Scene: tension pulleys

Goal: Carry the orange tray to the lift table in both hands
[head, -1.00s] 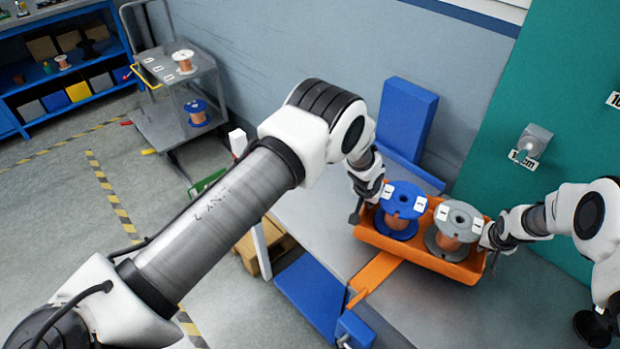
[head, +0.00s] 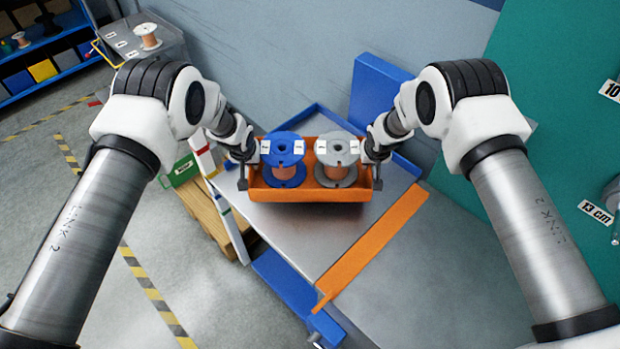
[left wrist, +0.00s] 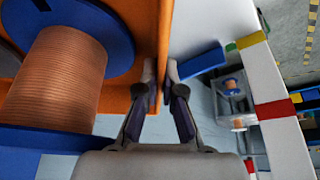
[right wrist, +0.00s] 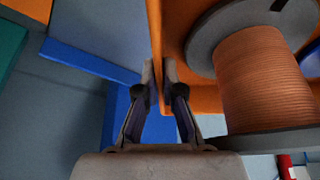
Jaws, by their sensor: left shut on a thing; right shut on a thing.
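The orange tray (head: 310,194) is in the middle of the head view, looking level. It holds a blue spool (head: 284,150) on the left and a grey spool (head: 337,150) on the right, both upright and wound with copper-coloured wire. My left gripper (head: 248,178) is shut on the tray's left wall; the wall also shows between its fingers in the left wrist view (left wrist: 164,35). My right gripper (head: 373,178) is shut on the right wall. The tray is over a grey, blue-edged surface (head: 290,235), seemingly the lift table. I cannot tell whether it touches.
An orange strip (head: 375,243) lies across the grey surface, right of the tray. Blue edging (head: 295,295) runs along the front left, and a blue panel (head: 378,92) stands behind. A colour-banded post (head: 205,155) stands at left. A cart (head: 125,45) is farther back.

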